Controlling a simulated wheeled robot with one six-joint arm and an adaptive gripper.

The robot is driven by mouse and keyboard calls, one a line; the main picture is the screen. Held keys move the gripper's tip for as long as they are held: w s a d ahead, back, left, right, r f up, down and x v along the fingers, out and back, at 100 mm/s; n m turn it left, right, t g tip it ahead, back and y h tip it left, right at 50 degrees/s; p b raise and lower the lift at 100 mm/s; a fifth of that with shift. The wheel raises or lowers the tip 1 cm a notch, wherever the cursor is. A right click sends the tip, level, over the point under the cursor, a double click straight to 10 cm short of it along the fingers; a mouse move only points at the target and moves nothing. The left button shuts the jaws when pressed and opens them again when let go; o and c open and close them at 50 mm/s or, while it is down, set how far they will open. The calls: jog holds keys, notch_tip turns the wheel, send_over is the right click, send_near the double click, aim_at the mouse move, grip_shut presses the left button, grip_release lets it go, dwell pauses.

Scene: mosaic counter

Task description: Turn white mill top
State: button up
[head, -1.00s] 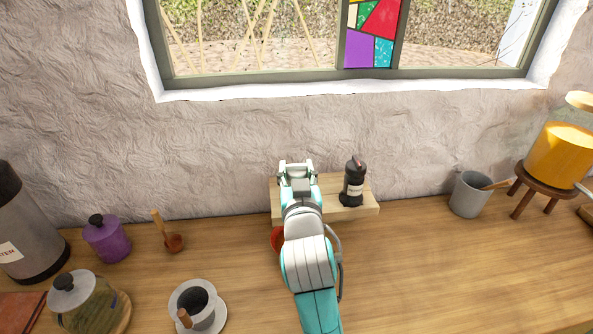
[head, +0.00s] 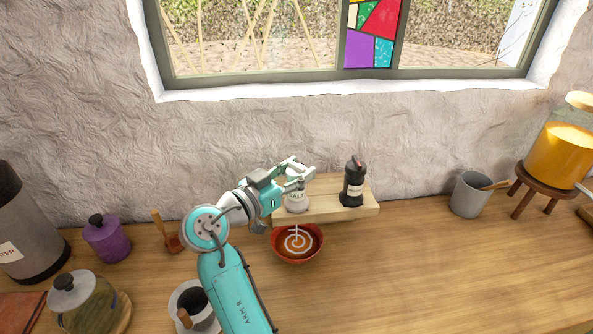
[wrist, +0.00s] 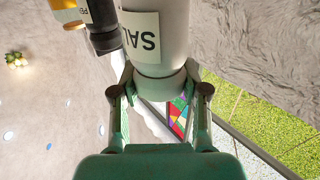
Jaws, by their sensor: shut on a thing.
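The white mill (head: 297,202), labelled SALT, stands upright on a small wooden shelf (head: 335,210) by the wall. My gripper (head: 301,174) comes in from the left in the head view and is shut on the mill's top, partly hiding it. In the wrist view the mill (wrist: 160,35) appears upside down, and its top (wrist: 160,82) sits between the two fingers (wrist: 160,92).
A black mill (head: 353,183) stands just right on the same shelf. A red bowl (head: 297,258) with swirled soup sits below the shelf. A grey cup (head: 470,195) and a yellow pot (head: 560,155) stand farther right. The counter's right front is clear.

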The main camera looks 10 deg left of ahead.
aim_at(297, 164)
jog(key=m+g+h, duration=0.4)
jog(key=g, duration=0.1)
jog(key=shift+h, duration=0.3)
jog(key=shift+m+g+h, duration=1)
jog(key=shift+m+g, duration=0.6)
jog(key=shift+g, duration=0.6)
jog(key=shift+f, duration=0.1)
jog(key=o, duration=1.2)
notch_tip(297, 164, up, 10)
jog(key=shift+r, duration=0.1)
